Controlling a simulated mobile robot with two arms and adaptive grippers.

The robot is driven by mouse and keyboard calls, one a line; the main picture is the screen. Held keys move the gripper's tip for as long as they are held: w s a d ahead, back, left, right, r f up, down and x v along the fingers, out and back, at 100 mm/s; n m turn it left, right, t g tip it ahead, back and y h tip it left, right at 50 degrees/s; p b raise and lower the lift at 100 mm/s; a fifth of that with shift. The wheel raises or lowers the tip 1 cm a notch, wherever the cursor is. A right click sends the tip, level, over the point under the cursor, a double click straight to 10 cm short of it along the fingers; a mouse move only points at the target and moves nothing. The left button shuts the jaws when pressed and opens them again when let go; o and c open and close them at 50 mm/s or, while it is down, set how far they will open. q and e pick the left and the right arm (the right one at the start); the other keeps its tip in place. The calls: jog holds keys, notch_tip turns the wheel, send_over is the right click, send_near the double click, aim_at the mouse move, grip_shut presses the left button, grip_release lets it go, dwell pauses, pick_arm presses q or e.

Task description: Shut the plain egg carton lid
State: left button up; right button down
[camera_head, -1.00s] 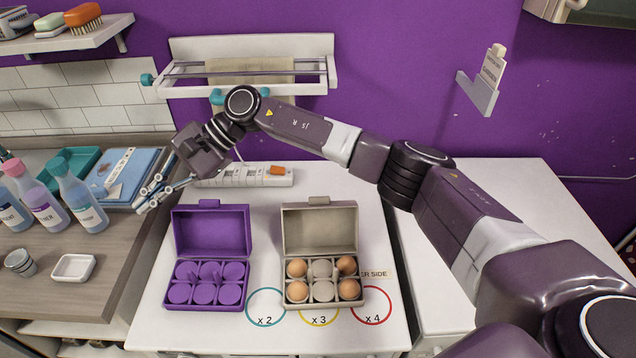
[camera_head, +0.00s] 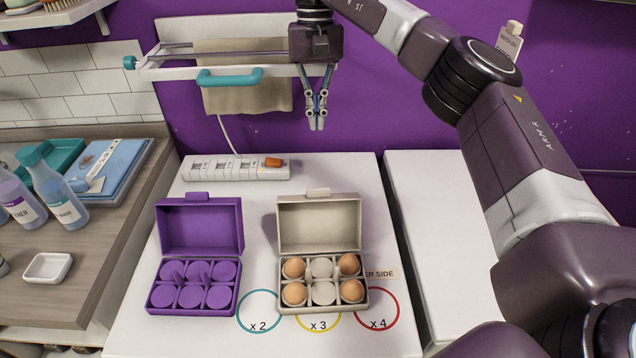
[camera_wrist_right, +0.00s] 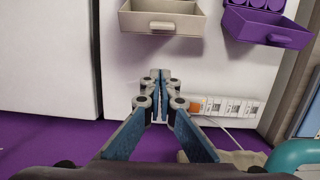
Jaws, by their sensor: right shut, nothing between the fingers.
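The plain egg carton (camera_head: 284,296) is beige-grey and stands on the white worktop with its lid (camera_head: 319,225) open, tilted up at the back. It holds several brown eggs beside empty cups. In the right wrist view the back of its lid (camera_wrist_right: 162,22) shows at the top. My right gripper (camera_head: 316,128) is shut and empty, pointing down behind and above the open lid, apart from it. Its fingertips (camera_wrist_right: 160,74) meet in the wrist view, short of the lid. My left gripper is not in view.
An open purple carton (camera_head: 200,228) stands left of the plain one. A white power strip (camera_head: 236,168) with an orange switch lies behind it. A rail with a teal handle (camera_head: 232,78) and cloth is on the wall. The worktop's right side is clear.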

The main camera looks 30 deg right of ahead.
jog(key=s+a+f+p, duration=0.2)
jog(key=s+f+p, duration=0.2)
jog(key=f, duration=0.7)
jog(key=shift+s+a+f, duration=0.15)
jog(key=shift+s+f, duration=0.1)
jog(key=shift+s, duration=0.35)
jog(key=shift+w, duration=0.15)
